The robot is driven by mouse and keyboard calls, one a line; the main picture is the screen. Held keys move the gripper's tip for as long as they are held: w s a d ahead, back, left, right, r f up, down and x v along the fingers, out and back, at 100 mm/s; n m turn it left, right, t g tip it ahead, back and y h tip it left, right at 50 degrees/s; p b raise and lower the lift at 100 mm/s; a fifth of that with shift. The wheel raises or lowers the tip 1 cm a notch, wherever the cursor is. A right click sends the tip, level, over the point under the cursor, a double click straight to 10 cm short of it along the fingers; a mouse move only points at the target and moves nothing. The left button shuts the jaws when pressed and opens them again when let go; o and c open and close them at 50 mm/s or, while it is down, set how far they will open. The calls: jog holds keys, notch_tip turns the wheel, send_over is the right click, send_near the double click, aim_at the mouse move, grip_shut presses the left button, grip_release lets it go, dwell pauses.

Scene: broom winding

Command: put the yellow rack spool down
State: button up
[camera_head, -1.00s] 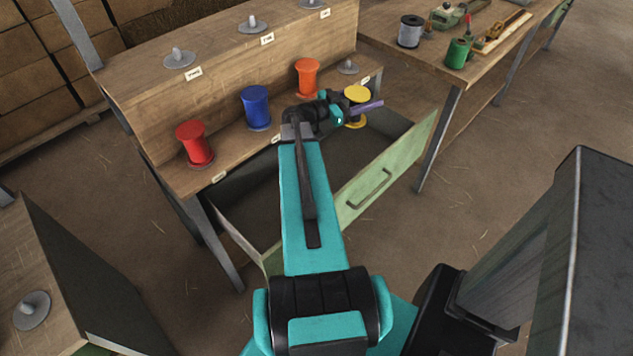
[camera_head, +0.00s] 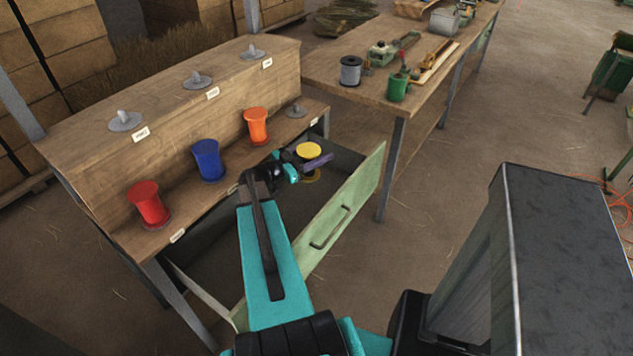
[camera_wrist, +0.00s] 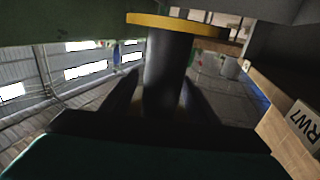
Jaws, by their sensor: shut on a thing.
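The yellow rack spool (camera_head: 308,150) is upright at the back right end of the open drawer, below the shelf edge. My gripper (camera_head: 306,166) is shut on its core. In the wrist view the dark core (camera_wrist: 168,75) stands between my two fingers (camera_wrist: 160,98), and one yellow flange (camera_wrist: 178,24) crosses the top of the picture. The other flange is hidden there. The drawer (camera_head: 340,208) has a green front with a handle and a dark inside. I cannot tell whether the spool touches its floor.
Red (camera_head: 148,204), blue (camera_head: 207,160) and orange (camera_head: 256,126) spools stand on the shelf's lower step. An empty grey holder (camera_head: 296,111) is to their right. Empty holders line the upper step. A bench (camera_head: 330,78) with tools and spools stands behind.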

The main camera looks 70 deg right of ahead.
aim_at(318, 172)
notch_tip(318, 172, down, 9)
jog(key=shift+r+p, duration=0.1)
jog(key=shift+p, duration=0.5)
notch_tip(318, 172, down, 4)
jog(key=shift+p, duration=0.35)
jog(key=shift+f+b, duration=0.3)
jog(key=shift+f, duration=0.3)
dwell(0.3)
jog(key=o, duration=1.1)
jog(key=shift+r, duration=0.15)
